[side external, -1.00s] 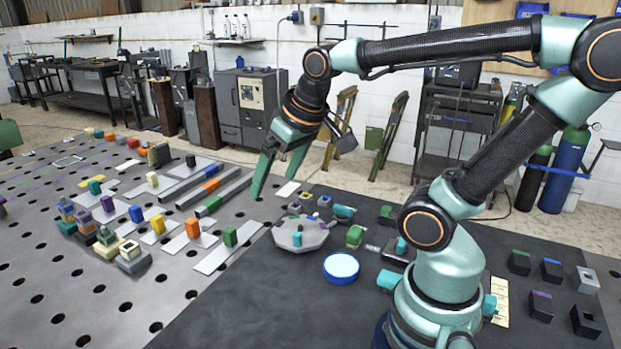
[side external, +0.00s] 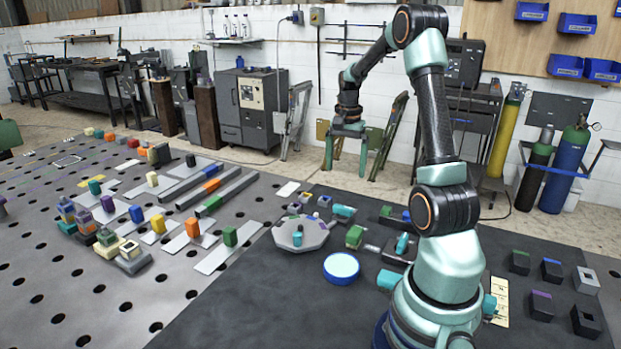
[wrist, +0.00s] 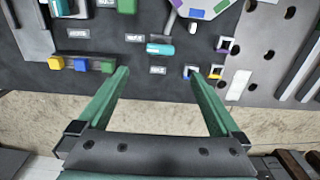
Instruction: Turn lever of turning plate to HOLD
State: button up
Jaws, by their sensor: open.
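A grey many-sided plate (side external: 300,236) with coloured patches lies on the dark mat; its edge shows at the top of the wrist view (wrist: 207,14). A teal cylinder (side external: 343,211) lies beside it, also in the wrist view (wrist: 160,49). Small labels (wrist: 157,70) are near the cylinder, too small to read surely, so I cannot tell which marks HOLD or which part is the lever. My gripper (side external: 346,172) is open and empty, raised near the mat's far edge. Its fingers (wrist: 158,73) touch nothing.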

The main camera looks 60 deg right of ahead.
aim_at(343, 207)
notch_tip(343, 207, down, 12)
jog(key=shift+r, duration=0.1)
dwell(0.4)
jog(key=c, duration=1.3)
